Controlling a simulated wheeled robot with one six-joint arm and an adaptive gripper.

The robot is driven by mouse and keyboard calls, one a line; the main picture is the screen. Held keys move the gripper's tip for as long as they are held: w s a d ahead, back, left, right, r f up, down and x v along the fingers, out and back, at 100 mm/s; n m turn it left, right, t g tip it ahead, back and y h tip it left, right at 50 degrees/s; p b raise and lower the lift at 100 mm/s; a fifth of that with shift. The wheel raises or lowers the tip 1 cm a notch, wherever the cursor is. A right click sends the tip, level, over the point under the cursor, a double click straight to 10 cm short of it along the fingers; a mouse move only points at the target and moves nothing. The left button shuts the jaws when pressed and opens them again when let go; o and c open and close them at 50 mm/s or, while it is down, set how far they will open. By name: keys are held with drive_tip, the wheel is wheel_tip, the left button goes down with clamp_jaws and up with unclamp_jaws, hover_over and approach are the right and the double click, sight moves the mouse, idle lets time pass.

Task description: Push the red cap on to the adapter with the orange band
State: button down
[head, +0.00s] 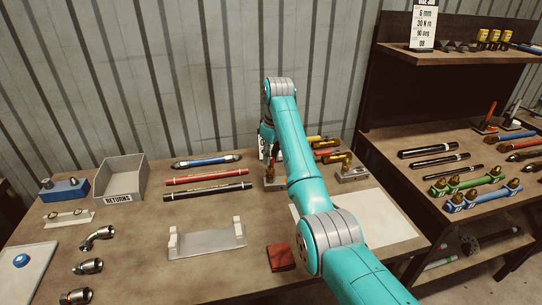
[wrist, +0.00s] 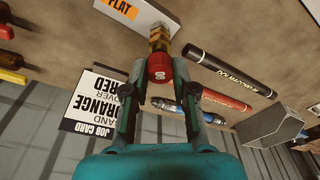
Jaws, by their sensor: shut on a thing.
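My gripper (wrist: 159,72) is closed around the red cap (wrist: 158,70), with one finger on each side of it. The cap lines up with a brass-coloured adapter (wrist: 160,38) and overlaps its near end in the wrist view. I cannot tell whether the cap is seated on it, and no orange band is clear. In the head view, my gripper points down over a small grey block (head: 275,184) at the back of the bench, and my arm partly hides it. Another brass fitting (head: 341,158) is on a grey block to the right.
A job card (wrist: 97,100) stands close to my gripper. The returns bin (head: 121,178) is farther left. A grey cradle (head: 207,241) stands in front.

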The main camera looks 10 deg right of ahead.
drive_tip(key=shift+f, duration=1.35)
drive_tip(key=c, duration=0.8)
unclamp_jaws()
drive_tip(key=shift+c, duration=0.2)
